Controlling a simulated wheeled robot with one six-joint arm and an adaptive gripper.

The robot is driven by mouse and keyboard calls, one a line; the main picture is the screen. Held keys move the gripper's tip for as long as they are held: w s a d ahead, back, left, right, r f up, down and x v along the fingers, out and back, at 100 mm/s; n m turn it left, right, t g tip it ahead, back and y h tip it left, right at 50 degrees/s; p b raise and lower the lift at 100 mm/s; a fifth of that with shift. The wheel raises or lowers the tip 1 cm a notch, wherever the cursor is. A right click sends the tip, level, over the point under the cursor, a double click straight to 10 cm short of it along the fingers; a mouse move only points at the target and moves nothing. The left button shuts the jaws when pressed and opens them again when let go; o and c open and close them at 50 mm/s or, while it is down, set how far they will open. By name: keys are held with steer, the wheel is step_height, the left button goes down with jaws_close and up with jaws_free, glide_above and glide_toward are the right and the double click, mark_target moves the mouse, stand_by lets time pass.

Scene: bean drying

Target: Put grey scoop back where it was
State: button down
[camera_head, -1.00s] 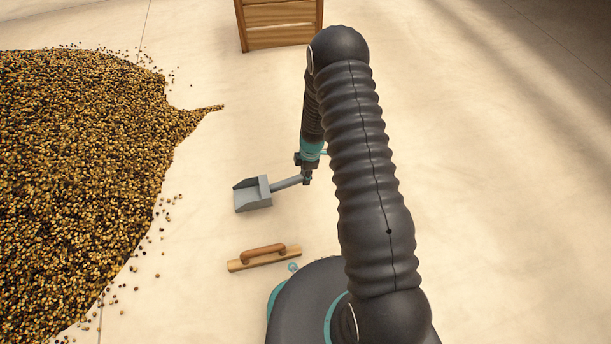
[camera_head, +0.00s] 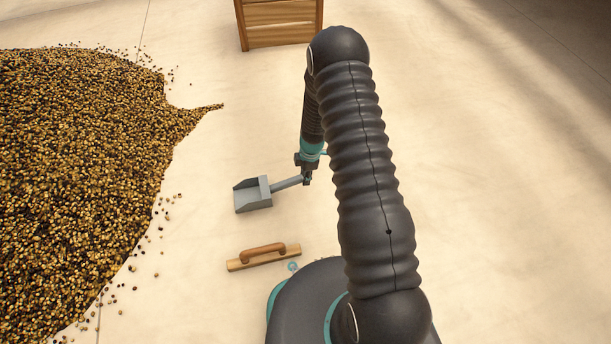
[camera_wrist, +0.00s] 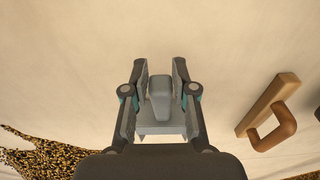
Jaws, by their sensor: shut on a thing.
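The grey scoop (camera_head: 253,194) shows in the head view between the bean pile and my arm, with its pan pointing left and its handle running right to my gripper (camera_head: 306,178). In the wrist view my gripper (camera_wrist: 160,72) is shut on the handle of the scoop (camera_wrist: 160,103), which lies between the two fingers. Part of the pan is hidden behind the gripper body there. I cannot tell whether the scoop touches the floor or hangs just above it.
A large bean pile (camera_head: 70,190) covers the left floor, with loose beans at its edge. A wooden float (camera_head: 264,257) lies below the scoop and also shows in the wrist view (camera_wrist: 268,112). A wooden crate (camera_head: 281,25) stands at the back. Floor right of my arm is clear.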

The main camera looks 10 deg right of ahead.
steer(key=shift+f+b, duration=0.3)
steer(key=shift+f, duration=0.2)
steer(key=c, duration=0.8)
jaws_free()
steer(key=shift+c, duration=0.2)
step_height(320, 180, up, 12)
steer(key=d, duration=0.1)
steer(key=shift+d, duration=0.2)
